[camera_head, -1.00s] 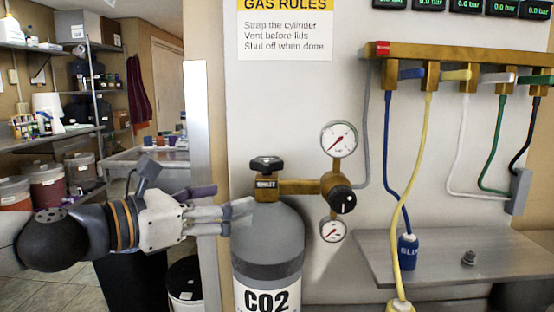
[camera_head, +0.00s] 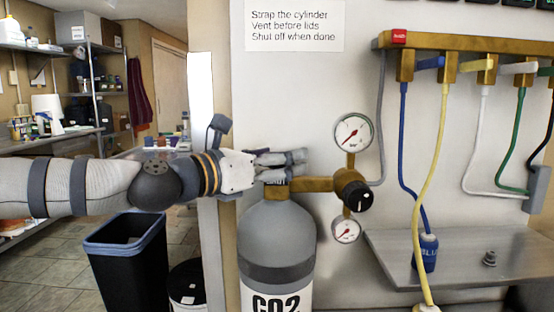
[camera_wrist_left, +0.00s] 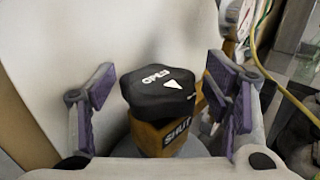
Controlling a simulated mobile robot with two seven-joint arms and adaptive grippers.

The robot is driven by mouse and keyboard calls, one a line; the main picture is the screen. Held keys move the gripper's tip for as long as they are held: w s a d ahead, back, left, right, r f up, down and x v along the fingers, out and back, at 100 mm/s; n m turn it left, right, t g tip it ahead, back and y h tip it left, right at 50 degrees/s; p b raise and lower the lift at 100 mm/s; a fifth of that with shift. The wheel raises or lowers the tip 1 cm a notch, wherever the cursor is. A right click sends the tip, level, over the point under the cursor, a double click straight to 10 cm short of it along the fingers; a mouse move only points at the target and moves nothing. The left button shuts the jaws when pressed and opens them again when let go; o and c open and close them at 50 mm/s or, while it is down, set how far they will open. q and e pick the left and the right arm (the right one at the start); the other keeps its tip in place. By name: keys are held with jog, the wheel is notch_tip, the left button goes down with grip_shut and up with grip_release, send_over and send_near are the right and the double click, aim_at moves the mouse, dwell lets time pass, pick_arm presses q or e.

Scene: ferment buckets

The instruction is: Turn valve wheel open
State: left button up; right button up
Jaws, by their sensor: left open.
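The black valve wheel (camera_wrist_left: 157,92), marked OPEN with a white arrow, tops a brass valve block (camera_wrist_left: 165,136) labelled SHUT in the left wrist view. My left gripper (camera_wrist_left: 163,98) is open, with one purple-padded finger on each side of the wheel. A gap shows on the left side; the right finger is closer, and I cannot tell if it touches. In the head view, my left gripper (camera_head: 290,165) is at the top of the grey CO2 cylinder (camera_head: 277,232) and hides the wheel. My right gripper is not in view.
A brass regulator with a black knob (camera_head: 353,193) and two gauges, the upper one (camera_head: 352,132), stands right of the valve. Coloured hoses hang from a brass manifold (camera_head: 480,43). A metal shelf (camera_head: 455,257) is at right, a black bin (camera_head: 132,262) at left.

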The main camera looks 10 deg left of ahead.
pick_arm(q)
jog(key=shift+c, duration=0.2)
jog(key=c, duration=1.1)
jog(key=shift+c, duration=0.2)
